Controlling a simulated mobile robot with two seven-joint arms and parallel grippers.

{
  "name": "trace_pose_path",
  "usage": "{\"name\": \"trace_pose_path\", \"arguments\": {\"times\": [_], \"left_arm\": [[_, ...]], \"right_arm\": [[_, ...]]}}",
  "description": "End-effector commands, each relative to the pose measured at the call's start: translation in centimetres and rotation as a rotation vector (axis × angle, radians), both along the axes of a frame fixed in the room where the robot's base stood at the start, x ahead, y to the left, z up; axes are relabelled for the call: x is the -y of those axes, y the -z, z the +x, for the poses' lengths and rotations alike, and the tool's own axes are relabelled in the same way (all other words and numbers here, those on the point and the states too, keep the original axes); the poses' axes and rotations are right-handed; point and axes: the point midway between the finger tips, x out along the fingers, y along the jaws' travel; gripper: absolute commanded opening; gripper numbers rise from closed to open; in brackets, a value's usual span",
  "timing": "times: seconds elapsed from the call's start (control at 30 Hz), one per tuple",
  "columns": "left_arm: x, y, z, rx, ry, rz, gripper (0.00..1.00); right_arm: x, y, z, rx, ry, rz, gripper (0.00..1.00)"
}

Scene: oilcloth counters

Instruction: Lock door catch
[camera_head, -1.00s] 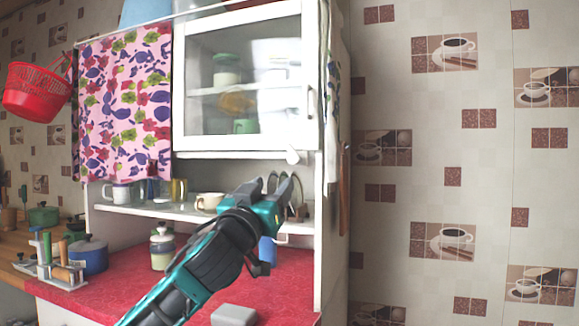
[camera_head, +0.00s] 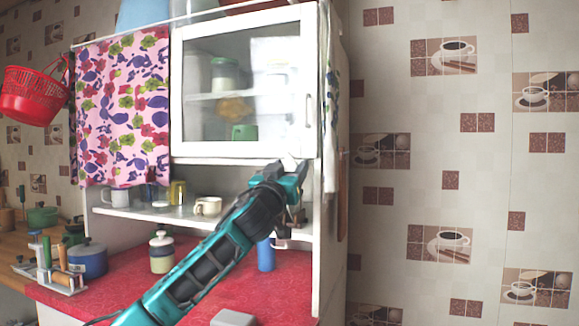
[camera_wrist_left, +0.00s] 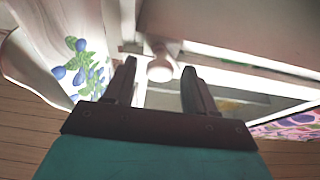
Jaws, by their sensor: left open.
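The white-framed glass cabinet door (camera_head: 240,152) is closed or nearly so, with a vertical handle (camera_head: 308,108) on its right side. The small white door catch (camera_head: 288,160) is at the door's lower edge, towards the right corner. In the left wrist view the catch (camera_wrist_left: 160,68) shows as a round white knob beneath the cabinet. My left gripper (camera_head: 287,172) is open and points up at the catch from below. In the wrist view its fingers (camera_wrist_left: 158,80) are on either side of the knob, with gaps visible. My right gripper is not in view.
A pink flowered curtain (camera_head: 125,110) hangs left of the door. Below are a shelf with mugs (camera_head: 208,206) and a red counter (camera_head: 120,280) with a cream jar (camera_head: 162,252) and a blue pot (camera_head: 88,260). A patterned cloth (camera_wrist_left: 85,70) hangs near the gripper.

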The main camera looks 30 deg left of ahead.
Motion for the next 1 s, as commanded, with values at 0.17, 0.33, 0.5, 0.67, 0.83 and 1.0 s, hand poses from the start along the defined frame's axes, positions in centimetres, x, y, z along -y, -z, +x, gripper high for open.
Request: {"name": "trace_pose_path", "arguments": {"times": [0.17,0.33,0.5,0.67,0.83,1.0], "left_arm": [[-0.02,-0.08,0.31,0.000,0.001,0.001,0.55],[-0.02,-0.07,0.29,0.000,0.001,0.001,0.55],[-0.02,-0.07,0.28,0.000,0.001,0.001,0.39],[-0.02,-0.08,0.26,0.000,0.001,0.001,0.24],[-0.03,-0.07,0.26,0.000,0.001,0.001,0.07],[-0.05,-0.09,0.26,-0.001,0.000,0.003,0.01]], "right_arm": [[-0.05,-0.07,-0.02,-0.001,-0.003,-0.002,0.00],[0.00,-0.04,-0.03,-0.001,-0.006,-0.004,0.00],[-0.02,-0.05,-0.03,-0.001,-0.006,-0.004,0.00],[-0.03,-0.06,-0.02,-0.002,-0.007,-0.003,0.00],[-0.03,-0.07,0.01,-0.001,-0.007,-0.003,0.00],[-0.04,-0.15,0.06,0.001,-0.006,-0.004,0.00]]}}
